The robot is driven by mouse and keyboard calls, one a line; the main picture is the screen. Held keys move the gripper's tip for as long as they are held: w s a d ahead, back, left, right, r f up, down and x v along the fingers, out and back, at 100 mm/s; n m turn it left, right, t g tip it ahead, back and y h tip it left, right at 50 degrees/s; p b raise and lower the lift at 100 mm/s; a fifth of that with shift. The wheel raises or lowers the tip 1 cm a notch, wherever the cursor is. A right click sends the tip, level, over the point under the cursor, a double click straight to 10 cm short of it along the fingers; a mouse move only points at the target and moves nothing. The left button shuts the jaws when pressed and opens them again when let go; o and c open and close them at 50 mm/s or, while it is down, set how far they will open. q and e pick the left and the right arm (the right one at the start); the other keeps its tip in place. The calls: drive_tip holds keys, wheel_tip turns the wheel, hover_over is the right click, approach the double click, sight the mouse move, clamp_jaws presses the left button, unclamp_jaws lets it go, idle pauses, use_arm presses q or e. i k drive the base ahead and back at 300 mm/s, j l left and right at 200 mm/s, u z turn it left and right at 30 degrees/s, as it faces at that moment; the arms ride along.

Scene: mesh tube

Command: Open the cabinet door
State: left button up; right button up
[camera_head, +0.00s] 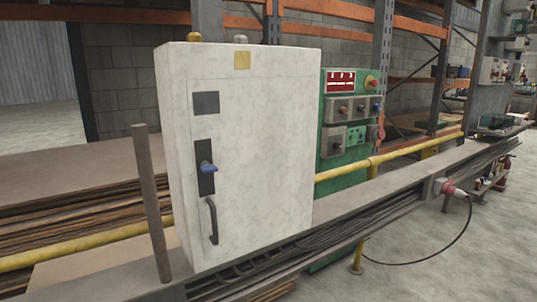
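A white cabinet (250,150) stands upright in the middle of the view. Its front door (262,180) looks flush with the frame, so it appears shut. On the door's left side is a black plate with a blue knob (208,168). Below it is a dark curved handle (211,222). Neither of my grippers shows in this view.
A grey post (150,205) rises just left of the cabinet. A yellow rail (395,155) and a grey cable tray (385,205) run past it. A green control panel (350,122) stands behind right. Stacked boards (80,195) lie left. Open floor shows at lower right.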

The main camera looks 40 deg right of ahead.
sight(250, 112)
drive_tip(key=z, duration=1)
